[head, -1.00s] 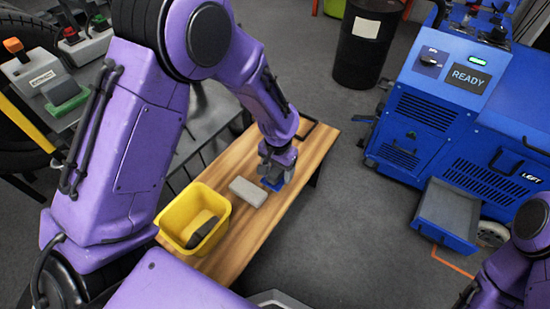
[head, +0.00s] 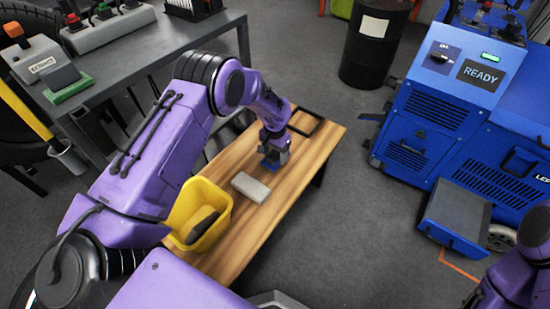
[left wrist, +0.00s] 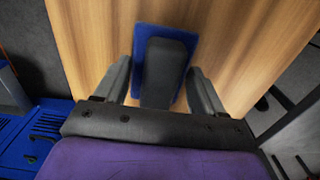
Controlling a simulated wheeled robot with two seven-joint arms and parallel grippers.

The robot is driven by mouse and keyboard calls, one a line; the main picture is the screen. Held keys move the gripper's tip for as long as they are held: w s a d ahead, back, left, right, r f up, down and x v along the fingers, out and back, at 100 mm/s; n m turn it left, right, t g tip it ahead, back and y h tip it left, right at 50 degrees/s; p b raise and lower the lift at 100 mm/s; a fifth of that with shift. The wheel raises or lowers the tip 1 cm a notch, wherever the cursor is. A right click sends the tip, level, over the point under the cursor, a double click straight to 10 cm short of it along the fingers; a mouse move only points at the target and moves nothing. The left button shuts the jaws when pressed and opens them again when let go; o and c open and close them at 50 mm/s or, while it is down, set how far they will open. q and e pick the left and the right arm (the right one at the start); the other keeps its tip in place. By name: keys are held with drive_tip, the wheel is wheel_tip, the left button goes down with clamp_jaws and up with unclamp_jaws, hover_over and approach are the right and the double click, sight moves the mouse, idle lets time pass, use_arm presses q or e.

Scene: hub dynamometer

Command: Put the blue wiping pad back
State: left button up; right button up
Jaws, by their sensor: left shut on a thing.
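The blue wiping pad (head: 270,164) is a flat blue plate with a dark grey grip block (left wrist: 164,72) on top. It is on or just above the wooden bench; I cannot tell if it touches. My left gripper (head: 274,152) points down and is shut on the pad's grip. In the left wrist view the blue plate (left wrist: 145,40) shows past the grip, between the fingers. A black rectangular frame (head: 317,117) lies at the far end of the bench, just beyond the gripper. My right arm shows at the lower right, but its gripper is out of view.
The wooden bench (head: 262,224) also carries a grey block (head: 251,187) near the pad and a yellow bin (head: 225,210) with a dark item inside. A blue machine (head: 425,125) with an open drawer stands right, a dark drum (head: 373,50) behind. Floor between is clear.

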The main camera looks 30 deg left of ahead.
sight(275, 152)
use_arm(q)
wheel_tip(275, 152, down, 2)
drive_tip(key=shift+f, duration=0.1)
drive_tip(key=o, duration=0.9)
drive_tip(key=shift+o, duration=0.2)
wheel_tip(275, 152, up, 12)
drive_tip(key=shift+r+p, duration=0.2)
drive_tip(key=shift+p, duration=0.95)
